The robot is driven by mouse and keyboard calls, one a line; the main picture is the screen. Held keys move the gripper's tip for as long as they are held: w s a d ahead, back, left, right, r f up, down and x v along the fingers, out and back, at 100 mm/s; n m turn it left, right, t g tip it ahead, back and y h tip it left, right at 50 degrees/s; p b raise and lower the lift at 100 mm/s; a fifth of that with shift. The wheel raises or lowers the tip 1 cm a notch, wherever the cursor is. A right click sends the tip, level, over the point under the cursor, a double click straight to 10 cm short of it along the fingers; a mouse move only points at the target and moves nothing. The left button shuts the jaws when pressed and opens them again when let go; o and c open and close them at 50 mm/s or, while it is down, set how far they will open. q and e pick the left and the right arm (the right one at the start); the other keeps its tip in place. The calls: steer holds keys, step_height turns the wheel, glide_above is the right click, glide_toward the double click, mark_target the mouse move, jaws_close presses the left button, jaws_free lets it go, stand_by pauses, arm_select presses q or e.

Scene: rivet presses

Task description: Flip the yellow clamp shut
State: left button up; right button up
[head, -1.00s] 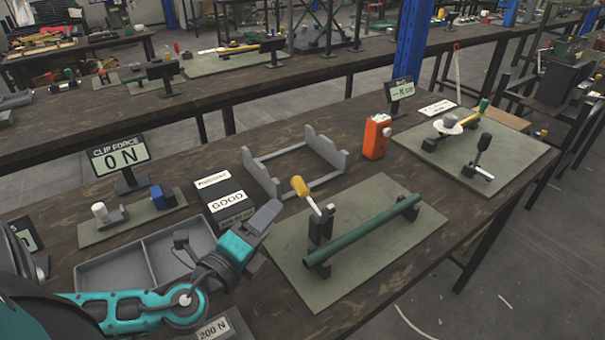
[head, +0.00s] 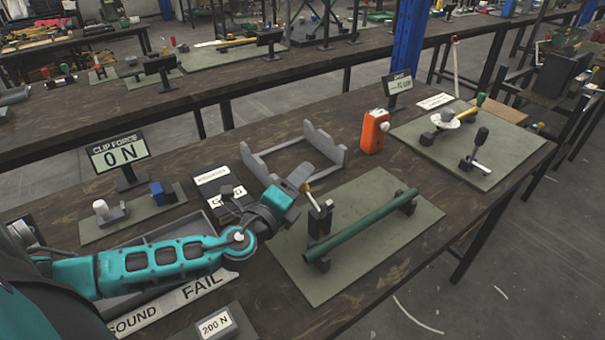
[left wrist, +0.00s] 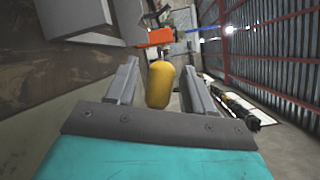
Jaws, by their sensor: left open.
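The yellow clamp's handle (head: 308,187) is mostly hidden behind my left gripper (head: 300,176) in the head view. Its pale lever rises tilted from the black clamp body (head: 319,220), so the clamp stands open. The clamp body is at the left end of the green tube (head: 365,226), which lies across black supports on a grey-green mat (head: 340,280). In the left wrist view the yellow handle (left wrist: 160,85) shows between the two fingers of my open left gripper (left wrist: 159,72), with gaps on both sides. My right gripper is not in view.
A grey cradle frame (head: 295,155) and an orange box (head: 374,131) stand behind the mat. A "0 N" display (head: 118,152) is at left. A second mat (head: 500,150) with another clamp is at right. My left arm crosses above the grey tray and labels.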

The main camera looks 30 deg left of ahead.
arm_select(q)
steer(key=shift+w, duration=1)
steer(key=shift+c, duration=0.4)
jaws_close()
